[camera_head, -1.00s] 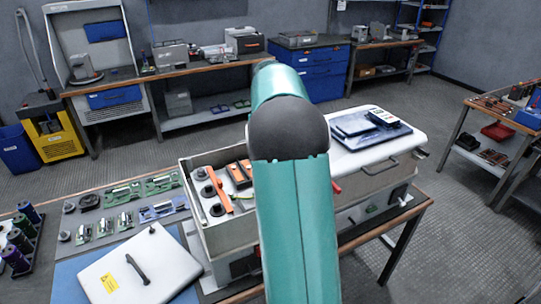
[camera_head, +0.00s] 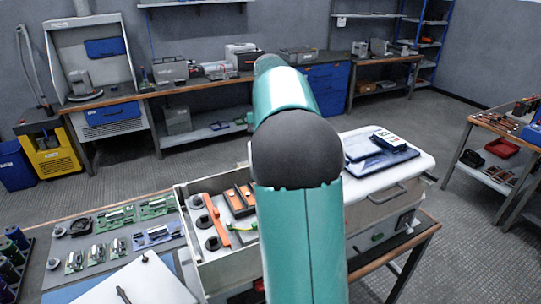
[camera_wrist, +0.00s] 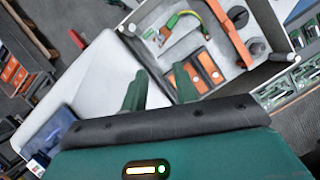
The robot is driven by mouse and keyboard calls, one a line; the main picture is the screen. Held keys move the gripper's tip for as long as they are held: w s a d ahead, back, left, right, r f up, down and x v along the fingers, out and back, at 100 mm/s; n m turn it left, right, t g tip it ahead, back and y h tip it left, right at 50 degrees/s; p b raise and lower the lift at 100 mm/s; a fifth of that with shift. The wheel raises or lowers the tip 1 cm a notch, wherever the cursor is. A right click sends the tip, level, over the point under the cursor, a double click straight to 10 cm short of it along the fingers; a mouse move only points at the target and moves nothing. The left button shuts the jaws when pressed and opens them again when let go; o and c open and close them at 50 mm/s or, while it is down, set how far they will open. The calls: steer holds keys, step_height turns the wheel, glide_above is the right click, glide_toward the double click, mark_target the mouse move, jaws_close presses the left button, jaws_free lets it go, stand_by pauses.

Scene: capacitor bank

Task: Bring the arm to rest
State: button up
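My gripper (camera_wrist: 159,80) shows in the wrist view as two green fingers with a gap between them and nothing in it. Beyond the fingers is an open light-grey box (camera_wrist: 140,47) holding an orange bar (camera_wrist: 228,33), orange-black blocks (camera_wrist: 208,68) and a green-yellow wire (camera_wrist: 176,22). In the head view my teal arm reaches forward over the bench and covers part of the same box (camera_head: 184,207). The fingers are hidden in the head view. I cannot tell the height of the gripper over the box.
A white-topped unit (camera_head: 410,168) with a dark blue tablet (camera_head: 362,149) stands right of the box. Circuit boards (camera_head: 157,207) lie on a grey mat at left, near a white lid (camera_head: 140,283). A side table (camera_head: 485,125) stands at right. Open floor (camera_head: 440,120) lies between the benches.

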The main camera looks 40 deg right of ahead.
stand_by(0.3)
steer(key=s+a+r+n+t+h, duration=0.1)
steer(key=s+a+n+t, duration=0.1)
steer(key=a, duration=0.6)
steer(key=s+a+r+n+t+h, duration=0.1)
steer(key=s+a+n+t, duration=0.15)
steer(key=a, duration=0.55)
steer(key=s+a+f+n+t+h, duration=0.1)
steer(key=s+a+f+n+t, duration=0.3)
steer(key=s+a, duration=0.5)
steer(key=a+f, duration=0.2)
steer(key=a, duration=0.1)
steer(key=shift+s+a+f, duration=0.15)
steer(key=shift+s+f, duration=0.05)
steer(key=shift+s, duration=0.05)
steer(key=shift+t, duration=0.25)
